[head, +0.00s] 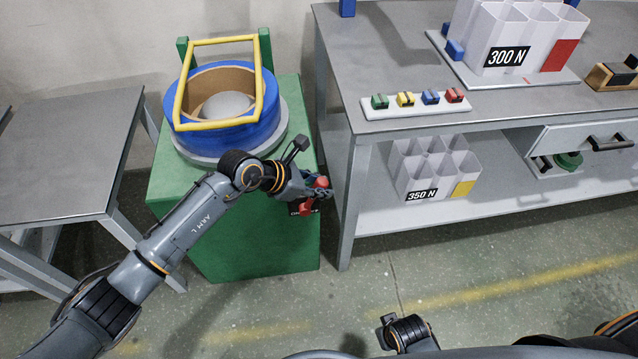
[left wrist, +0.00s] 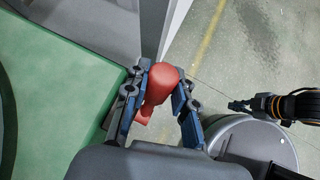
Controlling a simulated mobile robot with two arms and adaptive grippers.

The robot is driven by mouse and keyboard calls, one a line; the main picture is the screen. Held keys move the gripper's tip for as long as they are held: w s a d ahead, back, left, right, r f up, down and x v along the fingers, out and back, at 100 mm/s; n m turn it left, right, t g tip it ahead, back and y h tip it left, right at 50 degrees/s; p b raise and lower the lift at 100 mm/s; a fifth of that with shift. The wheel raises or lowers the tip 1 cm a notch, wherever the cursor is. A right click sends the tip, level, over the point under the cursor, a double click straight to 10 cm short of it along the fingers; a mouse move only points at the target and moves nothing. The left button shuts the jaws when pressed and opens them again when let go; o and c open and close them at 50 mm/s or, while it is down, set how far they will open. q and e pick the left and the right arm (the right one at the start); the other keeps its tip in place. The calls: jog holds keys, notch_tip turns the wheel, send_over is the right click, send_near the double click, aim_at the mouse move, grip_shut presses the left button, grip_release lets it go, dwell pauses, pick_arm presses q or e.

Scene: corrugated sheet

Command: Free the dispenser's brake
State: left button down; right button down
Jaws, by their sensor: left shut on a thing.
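The dispenser is a green cabinet (head: 240,240) bearing a blue roll (head: 222,139) on a grey round plate, with a yellow frame (head: 217,124) tilted over the roll. A red brake handle (head: 306,208) is at the cabinet's right side near a black label. My left gripper (head: 320,190) reaches across the cabinet front and is shut on this handle. In the left wrist view, the red handle (left wrist: 163,84) sits between the two fingers, its rounded end facing the camera. The gripper hides part of the handle in the head view. What seems my right gripper (left wrist: 240,105) is away over the floor; its fingers are unclear.
A grey workbench (head: 395,75) stands close to the cabinet's right, with colored clips (head: 431,97) and a "300 N" bin (head: 508,55). A "350 N" bin (head: 422,195) is on its lower shelf. A grey table (head: 60,150) stands left. The front floor is clear.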

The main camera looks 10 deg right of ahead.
pick_arm(q)
jog(key=c, duration=1.1)
grip_release()
jog(key=shift+d, duration=0.1)
jog(key=shift+o, duration=0.2)
jog(key=v, duration=1.2)
